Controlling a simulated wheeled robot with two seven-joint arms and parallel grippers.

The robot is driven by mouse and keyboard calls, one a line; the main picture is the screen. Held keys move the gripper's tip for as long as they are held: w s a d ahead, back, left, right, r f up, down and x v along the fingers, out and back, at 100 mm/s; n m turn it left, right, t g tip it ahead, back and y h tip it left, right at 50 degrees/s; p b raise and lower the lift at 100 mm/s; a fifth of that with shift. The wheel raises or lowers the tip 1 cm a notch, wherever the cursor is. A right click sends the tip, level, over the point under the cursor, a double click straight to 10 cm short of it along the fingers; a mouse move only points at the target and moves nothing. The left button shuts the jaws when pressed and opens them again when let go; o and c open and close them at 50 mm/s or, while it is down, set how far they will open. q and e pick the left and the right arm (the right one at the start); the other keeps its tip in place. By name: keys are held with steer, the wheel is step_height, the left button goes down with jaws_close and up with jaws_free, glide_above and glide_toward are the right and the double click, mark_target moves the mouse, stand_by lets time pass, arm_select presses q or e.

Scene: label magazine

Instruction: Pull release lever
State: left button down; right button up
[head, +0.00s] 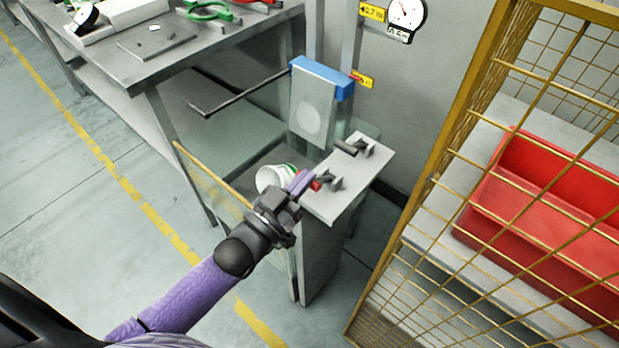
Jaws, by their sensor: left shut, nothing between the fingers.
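A small grey stand (357,182) holds two small dark toggle-like fittings on its top. The nearer fitting has a red tip (315,186); the farther one has a dark grey handle (345,148). I cannot tell which one is the release lever. My left gripper (303,181) reaches in from the lower left, with its purple fingers shut and empty. Its fingertips are right beside the red tip in the picture; I cannot tell whether they touch it. The gripper partly hides the stand's left edge. My right gripper is out of view.
A white roll or cup (275,178) sits just behind the gripper. A blue-topped grey unit (322,79) with a long dark rod (240,96) stands behind. A yellow wire cage (455,130) with a red bin (550,205) is at right. A workbench (150,68) stands at upper left.

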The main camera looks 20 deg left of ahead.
arm_select(q)
steer(key=shift+s+a+f+b, duration=0.1)
steer(key=shift+s+f+b, duration=0.15)
steer(key=shift+f, duration=0.15)
steer(key=shift+s+a+f+b, duration=0.15)
steer(key=shift+f+b, duration=0.1)
steer(key=shift+f, duration=0.15)
steer(key=shift+d+f, duration=0.1)
steer(key=shift+f, duration=0.05)
step_height(320, 180, up, 5)
steer(key=w+p, duration=0.1)
steer(key=p, duration=0.3)
steer(key=f+v, duration=0.2)
steer(key=v, duration=0.7)
steer(key=shift+s+b, duration=0.25)
steer(key=shift+b, duration=0.15)
steer(key=shift+d+f, duration=0.1)
